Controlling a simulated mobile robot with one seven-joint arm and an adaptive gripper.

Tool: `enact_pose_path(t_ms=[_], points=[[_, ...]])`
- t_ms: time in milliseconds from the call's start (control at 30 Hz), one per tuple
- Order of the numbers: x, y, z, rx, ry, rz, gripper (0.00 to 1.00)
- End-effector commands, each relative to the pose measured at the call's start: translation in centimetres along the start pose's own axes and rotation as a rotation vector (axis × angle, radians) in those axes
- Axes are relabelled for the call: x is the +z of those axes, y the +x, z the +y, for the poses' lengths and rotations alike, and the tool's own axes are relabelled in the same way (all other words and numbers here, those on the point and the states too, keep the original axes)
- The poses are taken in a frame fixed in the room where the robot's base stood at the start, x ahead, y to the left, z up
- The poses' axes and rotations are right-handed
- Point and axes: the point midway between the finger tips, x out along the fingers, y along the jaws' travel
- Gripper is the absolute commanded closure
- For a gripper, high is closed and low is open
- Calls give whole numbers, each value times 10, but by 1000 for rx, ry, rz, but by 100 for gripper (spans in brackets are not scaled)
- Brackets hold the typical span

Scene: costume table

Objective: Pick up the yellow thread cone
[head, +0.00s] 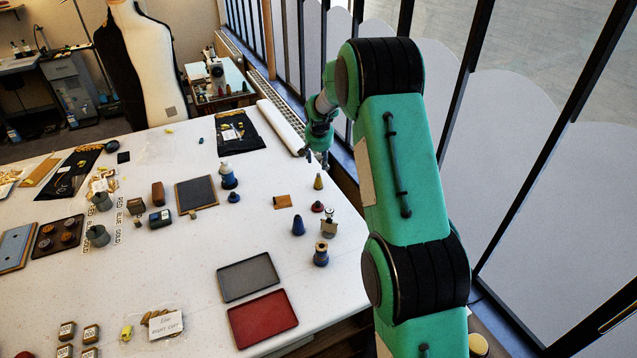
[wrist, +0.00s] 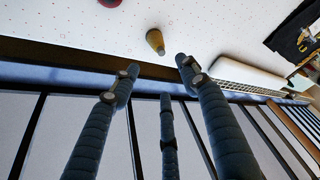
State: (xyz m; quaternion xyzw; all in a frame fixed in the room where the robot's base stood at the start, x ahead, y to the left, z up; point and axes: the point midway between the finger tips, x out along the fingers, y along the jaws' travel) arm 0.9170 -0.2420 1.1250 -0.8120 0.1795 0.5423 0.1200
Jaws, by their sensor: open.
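The yellow thread cone (head: 318,182) stands upright near the right edge of the white table in the head view. It also shows in the wrist view (wrist: 156,41), just beyond my fingertips and apart from them. My gripper (head: 318,158) hangs above and slightly behind the cone in the head view. In the wrist view my gripper (wrist: 158,75) has its fingers spread wide with nothing between them. The cone lies between the lines of the fingers, near the table edge.
Close to the cone are a red cone (head: 317,207), a blue cone (head: 298,226), a spool (head: 321,254) and a small bottle (head: 329,224). A white roll (head: 281,127) lies along the far edge. Grey (head: 248,277) and red trays (head: 262,319) lie nearer. A barred window runs along the right.

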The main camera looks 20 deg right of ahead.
Motion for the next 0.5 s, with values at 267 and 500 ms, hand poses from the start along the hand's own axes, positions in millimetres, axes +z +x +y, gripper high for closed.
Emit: enact_pose_path(t_ms=[267, 500], points=[[0, 0, 0, 0, 0, 0, 55], [1, 9, 0, 1, 0, -2, 55]])
